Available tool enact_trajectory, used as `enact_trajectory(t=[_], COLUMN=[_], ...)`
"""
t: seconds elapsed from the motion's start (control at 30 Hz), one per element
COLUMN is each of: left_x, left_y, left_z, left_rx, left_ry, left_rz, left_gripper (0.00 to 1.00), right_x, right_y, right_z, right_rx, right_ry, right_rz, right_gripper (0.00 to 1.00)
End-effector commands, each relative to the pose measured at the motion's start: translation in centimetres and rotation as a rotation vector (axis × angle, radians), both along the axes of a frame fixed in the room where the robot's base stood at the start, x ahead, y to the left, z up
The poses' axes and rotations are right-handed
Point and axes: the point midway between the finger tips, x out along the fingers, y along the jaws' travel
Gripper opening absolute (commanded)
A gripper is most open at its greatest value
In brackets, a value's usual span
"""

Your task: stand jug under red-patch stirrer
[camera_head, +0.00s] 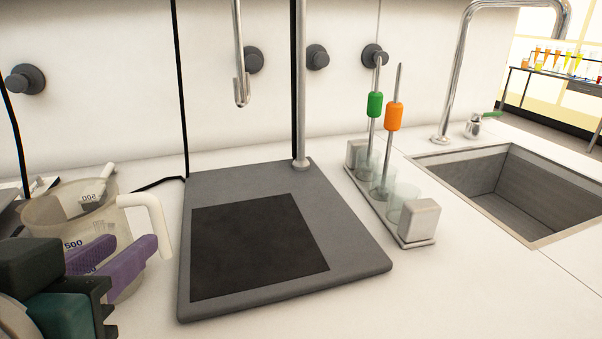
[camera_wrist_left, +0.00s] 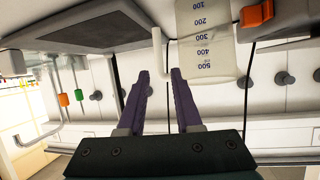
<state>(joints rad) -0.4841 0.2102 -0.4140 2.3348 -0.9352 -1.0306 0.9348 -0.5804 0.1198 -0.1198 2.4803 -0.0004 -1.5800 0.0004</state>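A translucent jug (camera_head: 62,213) with a white handle (camera_head: 160,225) and volume marks stands on the counter at the left. In the left wrist view, which is inverted, the jug (camera_wrist_left: 205,40) is at the top. My left gripper (camera_head: 122,250) is open in front of the jug. Its purple fingers (camera_wrist_left: 160,74) reach toward the handle (camera_wrist_left: 158,50), which lines up with the gap between them; contact is unclear. A stirrer stand's grey base (camera_head: 345,240) with a dark pad is right of the jug, its hooked rod (camera_head: 240,80) above. I see no clear red patch on this stand.
A rack (camera_head: 375,210) with clear cups and green and orange-marked rods stands right of the base. Beyond it is a sink (camera_head: 520,190) with a tap. An orange-red block (camera_wrist_left: 257,14) shows beside the jug in the wrist view. The dark pad is clear.

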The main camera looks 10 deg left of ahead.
Motion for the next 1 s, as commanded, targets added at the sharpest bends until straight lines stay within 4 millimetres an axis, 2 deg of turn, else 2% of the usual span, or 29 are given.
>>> enact_trajectory(t=[0.2,0.43,0.7,1.0], left_x=[2.9,4.5,7.6,7.9], left_y=[1.1,1.7,2.7,2.8], left_z=[-1.0,-2.2,-4.2,-4.4], left_rx=[0.004,0.003,0.002,0.000], left_ry=[-0.008,-0.004,-0.005,-0.002], left_rz=[-0.002,0.000,0.001,0.000], left_gripper=[0.33,0.33,0.33,0.32], right_x=[0.0,0.0,0.0,0.0], right_y=[0.0,0.0,0.0,0.0], right_z=[0.2,0.1,-0.1,-0.1], right_rx=[0.000,0.000,0.000,0.000], right_ry=[0.000,0.000,0.001,0.001], right_rz=[0.000,0.001,0.001,0.001], right_gripper=[0.39,0.39,0.39,0.39])
